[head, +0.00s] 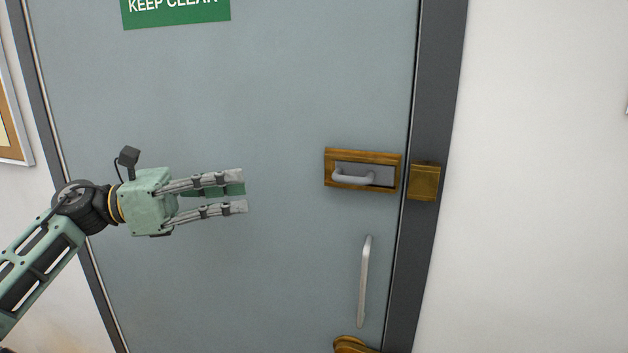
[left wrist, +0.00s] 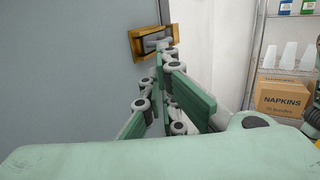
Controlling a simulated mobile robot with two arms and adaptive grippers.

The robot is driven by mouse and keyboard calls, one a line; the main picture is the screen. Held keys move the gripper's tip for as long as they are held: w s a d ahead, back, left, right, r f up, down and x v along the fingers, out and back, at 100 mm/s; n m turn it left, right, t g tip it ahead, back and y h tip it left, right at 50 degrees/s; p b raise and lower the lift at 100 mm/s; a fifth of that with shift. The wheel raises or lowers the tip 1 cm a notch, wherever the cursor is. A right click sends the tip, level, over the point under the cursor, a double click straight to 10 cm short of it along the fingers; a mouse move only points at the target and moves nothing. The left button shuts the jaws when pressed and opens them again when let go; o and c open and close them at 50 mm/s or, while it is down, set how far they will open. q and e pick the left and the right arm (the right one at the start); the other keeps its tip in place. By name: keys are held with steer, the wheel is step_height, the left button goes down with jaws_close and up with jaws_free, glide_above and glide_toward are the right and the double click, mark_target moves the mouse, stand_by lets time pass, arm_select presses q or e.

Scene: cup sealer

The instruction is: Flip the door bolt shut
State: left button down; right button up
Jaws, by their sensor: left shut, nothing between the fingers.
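The door bolt is a brass frame (head: 362,155) with a grey lever (head: 352,178) in it, mounted on the grey door. A separate brass keeper (head: 423,182) sits on the dark door frame just to its right, with a gap between the two. The bolt's brass frame also shows in the left wrist view (left wrist: 136,45), beyond my fingers, which partly cover it. My left gripper (head: 245,192) is shut and empty. It points right toward the bolt, well to the left of it and touching nothing. My right gripper is not in view.
A vertical silver pull handle (head: 365,282) is below the bolt, with a brass fitting (head: 353,345) under it. A green sign (head: 176,12) is on the door's upper part. The left wrist view shows shelving with a napkins box (left wrist: 291,100) at right.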

arm_select(q)
steer(key=p, duration=0.7)
glide_toward(357, 184)
steer(key=w+d, duration=0.3)
steer(key=shift+r, duration=0.3)
steer(key=shift+d+f, duration=0.1)
steer(key=shift+d, duration=0.05)
steer(key=d, duration=0.1)
steer(key=s+d+b, duration=0.1)
steer(key=d, duration=0.1)
steer(key=d+b, duration=0.1)
steer(key=d, duration=0.1)
steer(key=shift+s+d, duration=0.2)
steer(key=shift+s, duration=0.15)
steer(key=shift+a, duration=0.15)
